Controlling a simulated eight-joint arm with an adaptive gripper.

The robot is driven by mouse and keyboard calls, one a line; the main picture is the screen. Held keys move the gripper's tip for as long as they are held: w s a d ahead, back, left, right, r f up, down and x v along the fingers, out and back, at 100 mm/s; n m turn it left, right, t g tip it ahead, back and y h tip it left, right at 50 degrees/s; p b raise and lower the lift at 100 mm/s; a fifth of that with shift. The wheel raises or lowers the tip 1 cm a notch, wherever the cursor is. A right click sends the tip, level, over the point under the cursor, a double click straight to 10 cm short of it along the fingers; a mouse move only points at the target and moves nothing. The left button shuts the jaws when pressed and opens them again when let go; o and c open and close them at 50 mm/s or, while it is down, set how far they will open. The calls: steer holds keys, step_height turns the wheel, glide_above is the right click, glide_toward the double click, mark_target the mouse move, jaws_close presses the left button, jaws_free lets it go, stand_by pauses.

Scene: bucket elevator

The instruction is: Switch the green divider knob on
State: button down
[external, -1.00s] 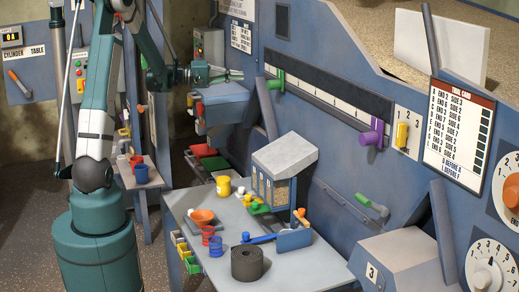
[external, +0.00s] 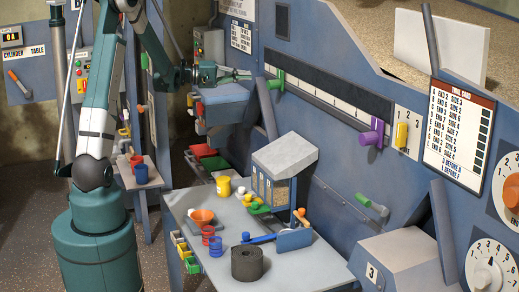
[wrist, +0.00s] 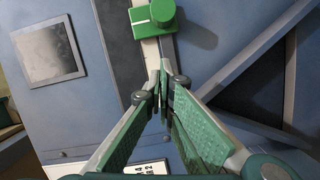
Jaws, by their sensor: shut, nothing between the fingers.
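The green divider knob (external: 277,81) sits at the left end of the long dark slot rail on the blue wall. In the wrist view the green knob (wrist: 155,17) is at the top centre: a round cap on a green block with a white mark, mounted on a pale strip. My gripper (external: 249,74) is just left of the knob and appears slightly apart from it. In the wrist view my gripper (wrist: 164,78) is shut and empty, its fingertips together below the knob.
A purple knob (external: 371,135) sits at the rail's right end, beside a yellow switch (external: 402,135). A grey-blue post (external: 266,107) rises below the green knob. A blue hopper box (external: 224,103) lies under my wrist. A table (external: 310,268) with cups stands below.

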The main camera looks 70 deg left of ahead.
steer(key=w+d+f+p, duration=0.1)
steer(key=w+d, duration=0.4)
steer(key=w, duration=0.1)
steer(key=shift+w+d+f, duration=0.15)
steer(key=shift+d, duration=0.05)
stand_by(0.5)
steer(key=d+b, duration=0.4)
steer(key=d, duration=1.9)
